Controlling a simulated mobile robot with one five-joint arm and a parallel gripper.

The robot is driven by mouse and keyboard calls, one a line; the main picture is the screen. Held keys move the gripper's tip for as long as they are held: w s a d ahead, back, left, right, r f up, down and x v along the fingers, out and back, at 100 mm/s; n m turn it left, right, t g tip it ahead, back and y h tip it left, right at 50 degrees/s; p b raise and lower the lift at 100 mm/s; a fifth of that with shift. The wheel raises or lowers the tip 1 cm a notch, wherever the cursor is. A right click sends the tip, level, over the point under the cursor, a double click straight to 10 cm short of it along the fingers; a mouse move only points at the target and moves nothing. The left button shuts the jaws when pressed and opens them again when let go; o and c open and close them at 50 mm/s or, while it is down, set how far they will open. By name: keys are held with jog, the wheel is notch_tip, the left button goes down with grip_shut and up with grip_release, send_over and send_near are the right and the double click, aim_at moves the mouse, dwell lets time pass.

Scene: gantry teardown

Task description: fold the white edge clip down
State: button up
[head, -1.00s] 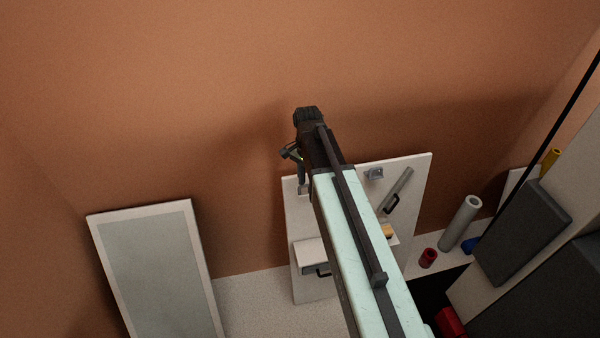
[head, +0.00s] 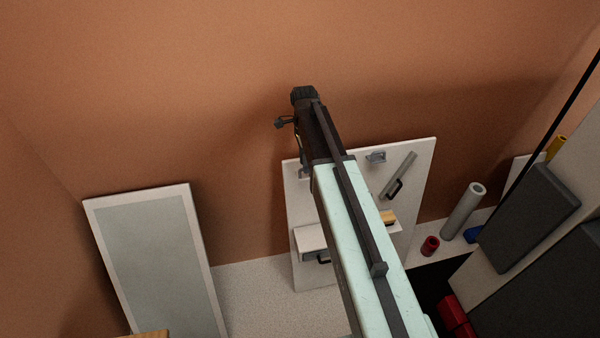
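I cannot make out a white edge clip for certain. A white upright panel (head: 424,165) stands against the wall, partly hidden behind my arm. A small grey-white fitting (head: 304,173) shows at its upper left edge, partly covered. A grey bracket (head: 376,157) sits near the panel's top edge. My gripper (head: 287,125) is in front of the brown wall, above the panel's upper left corner and apart from it in the picture. Its dark fingers are small and seen side-on, so its opening is unclear. I see nothing held.
The panel also carries a grey bar (head: 400,174), a black handle (head: 394,189), a yellow block (head: 387,217) and a white box (head: 310,238). A framed board (head: 150,260) leans at left. A grey tube (head: 463,212) and red cylinder (head: 430,245) stand at right.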

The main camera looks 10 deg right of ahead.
jog(key=shift+f, duration=0.3)
grip_shut()
dwell(1.1)
